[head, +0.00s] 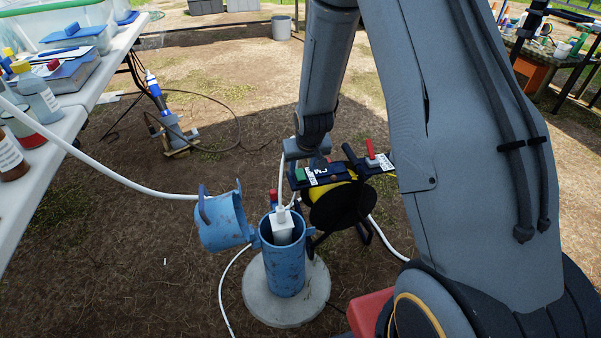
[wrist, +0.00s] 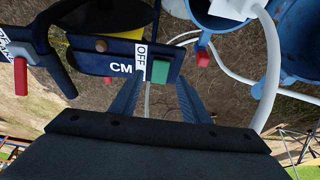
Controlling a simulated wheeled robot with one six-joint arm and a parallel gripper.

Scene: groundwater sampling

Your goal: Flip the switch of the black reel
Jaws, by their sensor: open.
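The black reel (head: 335,208) with yellow cable stands on the ground just behind the blue well pipe. Its dark panel (wrist: 90,60) fills the upper left of the wrist view, with white "CM" lettering and a white OFF label (wrist: 140,55). A green block (wrist: 165,66) sits beside that label at the panel's end, and looks like the switch. My gripper (wrist: 160,92) is open and empty, its two blue-grey fingers pointing at the panel's end, close to the green block. I cannot tell whether they touch. In the head view my gripper is largely hidden by the arm and panel.
The blue well pipe (head: 285,265) stands open on a round concrete base (head: 257,292), its blue cap (head: 222,220) tilted left. White hoses (head: 130,180) run nearby. A red handle (head: 371,149) rises at the panel's right end. A white table (head: 70,125) stands left.

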